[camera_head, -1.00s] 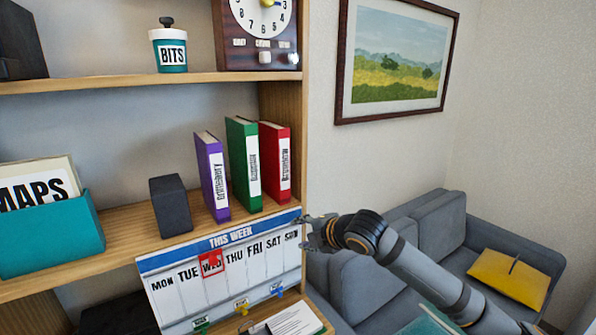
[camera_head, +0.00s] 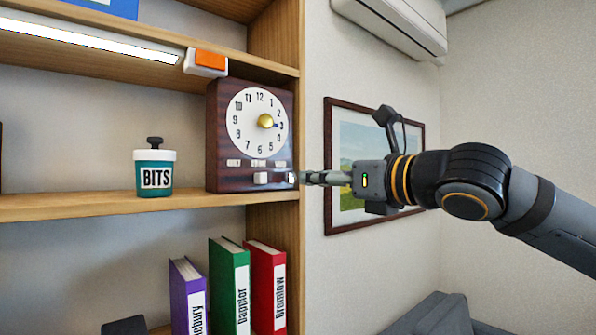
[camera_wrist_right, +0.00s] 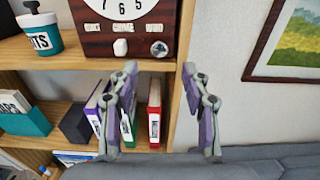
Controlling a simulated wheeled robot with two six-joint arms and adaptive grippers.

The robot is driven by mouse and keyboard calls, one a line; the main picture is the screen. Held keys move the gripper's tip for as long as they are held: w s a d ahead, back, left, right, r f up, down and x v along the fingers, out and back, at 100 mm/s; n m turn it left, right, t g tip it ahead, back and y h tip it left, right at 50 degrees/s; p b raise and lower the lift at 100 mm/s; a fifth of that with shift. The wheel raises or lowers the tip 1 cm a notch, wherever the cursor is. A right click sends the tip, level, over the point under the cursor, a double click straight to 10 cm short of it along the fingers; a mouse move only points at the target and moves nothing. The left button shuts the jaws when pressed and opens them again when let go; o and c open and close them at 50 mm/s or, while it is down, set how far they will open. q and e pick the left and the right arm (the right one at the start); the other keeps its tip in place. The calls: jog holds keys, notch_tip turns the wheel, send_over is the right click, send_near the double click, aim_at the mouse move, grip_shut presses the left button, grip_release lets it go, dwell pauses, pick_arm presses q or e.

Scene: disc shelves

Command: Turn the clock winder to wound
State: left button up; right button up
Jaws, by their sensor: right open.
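The dark wooden clock (camera_head: 250,135) stands on the shelf, with a white dial, a gold centre knob and a row of small labels. At its lower right is a small pale knob (camera_head: 292,178), seemingly the winder; it also shows in the right wrist view (camera_wrist_right: 159,48). Its exact setting is too small to read. My right gripper (camera_head: 306,178) reaches in from the right, its tips close by the knob in the head view. In the wrist view the open fingers (camera_wrist_right: 160,78) are empty, with the knob ahead between their lines. Contact is not visible. My left gripper is out of view.
A white block-shaped control (camera_head: 261,178) sits left of the knob. A teal BITS jar (camera_head: 155,177) stands left of the clock. Purple, green and red books (camera_head: 229,288) stand on the shelf below. A framed picture (camera_head: 334,150) hangs behind my right arm.

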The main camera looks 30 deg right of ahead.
aim_at(292, 177)
jog(key=w+p, duration=0.1)
jog(key=w, duration=0.1)
jog(key=w+p, duration=0.1)
jog(key=w, duration=0.1)
jog(key=w+p, duration=0.1)
jog(key=w, duration=0.1)
jog(key=shift+w+a+r, duration=0.2)
jog(key=shift+a, duration=0.05)
jog(key=shift+w+a+f+p, duration=0.1)
jog(key=shift+w+f+p, duration=0.05)
jog(key=shift+w+p, duration=0.35)
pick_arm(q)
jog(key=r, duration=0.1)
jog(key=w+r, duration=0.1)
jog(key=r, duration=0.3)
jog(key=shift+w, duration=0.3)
pick_arm(e)
grip_shut()
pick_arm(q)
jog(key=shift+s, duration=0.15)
